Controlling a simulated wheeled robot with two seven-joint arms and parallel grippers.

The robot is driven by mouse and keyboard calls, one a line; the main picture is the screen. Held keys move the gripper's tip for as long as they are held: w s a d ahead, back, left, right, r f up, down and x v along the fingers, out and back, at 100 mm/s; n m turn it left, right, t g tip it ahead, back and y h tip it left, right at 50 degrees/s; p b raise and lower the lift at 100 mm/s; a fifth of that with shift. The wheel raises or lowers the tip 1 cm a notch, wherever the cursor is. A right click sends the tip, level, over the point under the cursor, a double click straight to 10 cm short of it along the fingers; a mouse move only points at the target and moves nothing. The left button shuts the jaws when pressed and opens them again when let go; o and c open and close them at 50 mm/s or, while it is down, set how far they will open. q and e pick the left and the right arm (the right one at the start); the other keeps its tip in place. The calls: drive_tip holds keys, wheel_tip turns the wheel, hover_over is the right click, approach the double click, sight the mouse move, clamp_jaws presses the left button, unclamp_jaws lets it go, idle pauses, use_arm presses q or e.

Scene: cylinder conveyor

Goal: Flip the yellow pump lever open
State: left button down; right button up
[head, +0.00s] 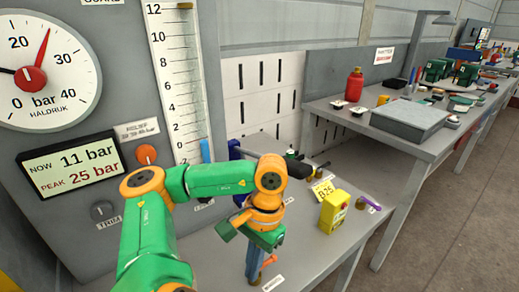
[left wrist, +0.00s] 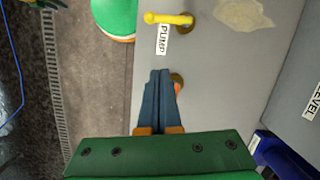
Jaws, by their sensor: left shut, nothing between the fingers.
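The yellow pump lever (left wrist: 168,18) shows at the top of the left wrist view, lying across the grey bench top beside a label reading PUMP (left wrist: 163,39). Its rounded end points left and its other end sits at a brass-coloured mount. I cannot make it out in the head view. My left gripper (left wrist: 160,74) is shut and empty, its blue fingers apart from the lever and below it in the picture. In the head view the left gripper (head: 253,272) points down over the bench. An orange lever (head: 268,262) stands beside the fingers. My right gripper is not in view.
A yellow box (head: 333,210) and a purple lever (head: 370,203) stand on the bench to the right. The gauge panel (head: 85,220) rises at the left. A label reading LEVEL (left wrist: 312,100) and a blue object (left wrist: 285,152) lie right in the wrist view.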

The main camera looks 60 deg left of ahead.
use_arm(q)
drive_tip(key=p+v, duration=0.1)
drive_tip(key=v, duration=0.1)
drive_tip(key=p+v, duration=0.1)
drive_tip(key=s+p+v, duration=0.1)
drive_tip(key=v, duration=0.1)
drive_tip(key=shift+d+r, duration=0.3)
drive_tip(key=shift+r, duration=0.25)
